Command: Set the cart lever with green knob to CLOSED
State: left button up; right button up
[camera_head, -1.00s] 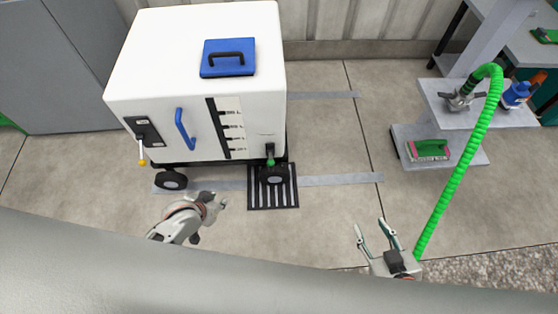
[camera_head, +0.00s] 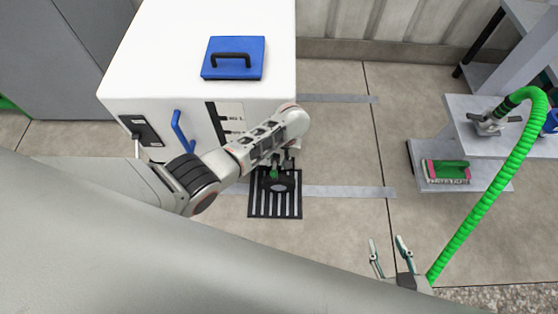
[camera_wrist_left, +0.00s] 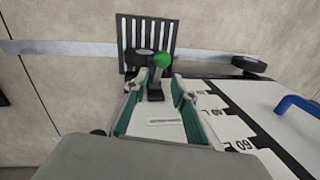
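The green-knobbed lever (camera_wrist_left: 160,66) stands on the lower part of the white cart (camera_head: 205,85). In the left wrist view its green knob sits just beyond and between the open fingertips of my left gripper (camera_wrist_left: 161,84). I cannot tell whether a finger touches it. In the head view the green knob (camera_head: 274,173) shows just below my left wrist, and my arm hides much of the cart's front. My right gripper (camera_head: 390,258) is open and empty at the lower right. The lever's label is not readable.
A blue handle (camera_head: 182,130) is on the cart front. A green hose (camera_head: 480,210) curves down at the right beside a grey shelf (camera_head: 470,185). The floor between grate and shelf is clear.

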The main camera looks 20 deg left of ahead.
aim_at(274, 168)
pick_arm(q)
jog(key=shift+w+a+f, duration=0.1)
jog(key=shift+w+f, duration=0.1)
jog(key=shift+f, duration=0.2)
jog(key=f+b, duration=0.2)
jog(key=f, duration=0.1)
jog(key=f+b, duration=0.1)
jog(key=f, duration=0.1)
jog(key=shift+s+a+f, duration=0.25)
jog(key=shift+s+a, duration=0.15)
jog(key=shift+a+f+b, duration=0.1)
jog(key=shift+f+b, duration=0.25)
jog(key=shift+b, duration=0.05)
jog(key=shift+w+f, duration=0.1)
jog(key=shift+f, duration=0.1)
jog(key=shift+w, duration=0.1)
jog(key=shift+w+r, duration=0.1)
grip_shut()
pick_arm(e)
jog(key=shift+w+a+f, duration=0.1)
jog(key=shift+w+a, duration=0.25)
jog(key=shift+a, duration=0.35)
